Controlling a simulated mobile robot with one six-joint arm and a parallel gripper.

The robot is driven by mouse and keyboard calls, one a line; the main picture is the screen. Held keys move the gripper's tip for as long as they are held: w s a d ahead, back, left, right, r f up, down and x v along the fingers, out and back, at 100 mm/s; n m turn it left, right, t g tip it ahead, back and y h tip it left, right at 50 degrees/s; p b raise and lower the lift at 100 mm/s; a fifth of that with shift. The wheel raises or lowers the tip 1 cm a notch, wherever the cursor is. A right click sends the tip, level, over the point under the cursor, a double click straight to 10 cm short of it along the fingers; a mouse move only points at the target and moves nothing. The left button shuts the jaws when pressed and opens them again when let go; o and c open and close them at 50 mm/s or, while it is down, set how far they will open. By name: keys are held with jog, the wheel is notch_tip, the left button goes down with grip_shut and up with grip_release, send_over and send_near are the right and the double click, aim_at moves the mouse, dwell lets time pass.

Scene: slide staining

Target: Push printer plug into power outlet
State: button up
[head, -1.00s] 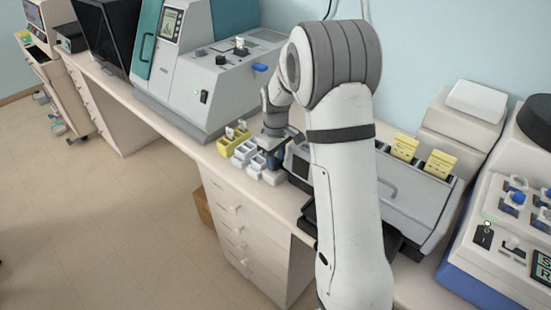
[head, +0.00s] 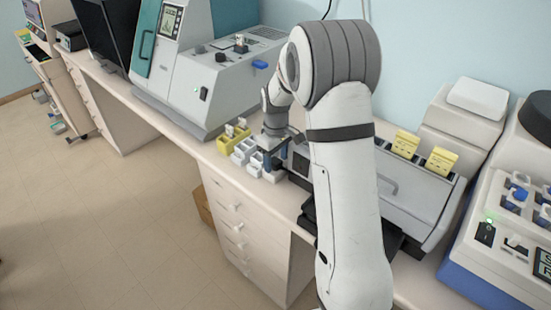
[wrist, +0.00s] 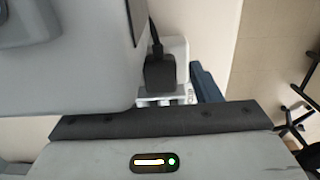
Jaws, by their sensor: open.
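The black plug (wrist: 160,72) shows in the wrist view with its cable running up from it. It sits over a white block (wrist: 177,48), and whitish outlet parts (wrist: 165,98) show just below it. I cannot tell how deep the plug sits. The plug is not clear in the head view.
White blocks (head: 244,150) and a yellow holder (head: 232,133) stand left of my gripper. A grey machine (head: 215,85) stands behind them. A grey device with yellow cards (head: 415,195) is at the right, then a machine with a green light (head: 486,232).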

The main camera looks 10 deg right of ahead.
notch_tip(320, 180, up, 8)
jog(key=shift+f+b, duration=0.1)
jog(key=shift+b, duration=0.45)
